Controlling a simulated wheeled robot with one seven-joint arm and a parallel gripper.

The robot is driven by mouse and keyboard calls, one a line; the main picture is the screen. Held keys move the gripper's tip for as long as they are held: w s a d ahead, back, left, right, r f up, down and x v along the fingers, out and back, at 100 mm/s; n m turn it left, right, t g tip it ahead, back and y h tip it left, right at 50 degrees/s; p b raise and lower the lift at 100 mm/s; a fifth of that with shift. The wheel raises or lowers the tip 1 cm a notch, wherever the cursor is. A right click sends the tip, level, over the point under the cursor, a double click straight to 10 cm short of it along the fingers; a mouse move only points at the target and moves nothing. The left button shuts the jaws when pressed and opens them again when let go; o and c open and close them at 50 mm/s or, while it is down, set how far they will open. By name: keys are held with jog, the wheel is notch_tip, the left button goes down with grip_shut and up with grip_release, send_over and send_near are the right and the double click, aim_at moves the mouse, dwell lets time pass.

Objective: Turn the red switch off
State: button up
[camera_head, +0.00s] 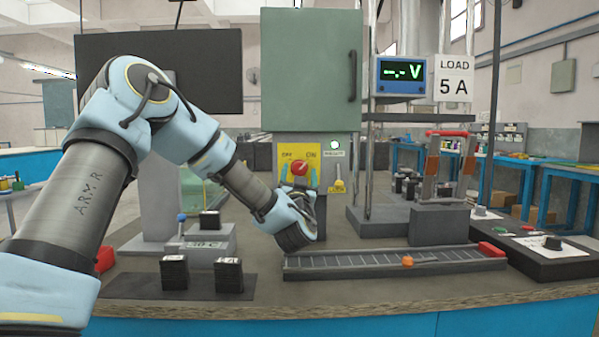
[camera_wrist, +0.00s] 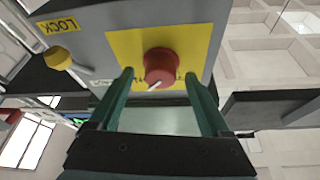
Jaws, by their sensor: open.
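The red switch (camera_head: 300,168) is a round knob on a yellow plate (camera_head: 288,151) on the front of the grey-green cabinet. The plate reads OFF at upper left and ON at upper right. My gripper (camera_head: 299,184) is open, with its fingertips on either side of the knob. In the wrist view, the red switch (camera_wrist: 159,62) sits between the tips of my gripper (camera_wrist: 159,76), with gaps visible. Its white pointer aims to the lower left in that turned view. The plate's labels are mostly hidden there. I cannot tell whether a finger touches the knob.
The yellow knob (camera_wrist: 58,56) also shows in the wrist view near a LOCK label. A roller track (camera_head: 380,264) lies in front, and black batteries (camera_head: 174,272) stand at left.

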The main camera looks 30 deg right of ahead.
jog(key=shift+w+d+r, duration=0.15)
jog(key=shift+w, duration=0.15)
jog(key=shift+c, duration=0.3)
grip_shut()
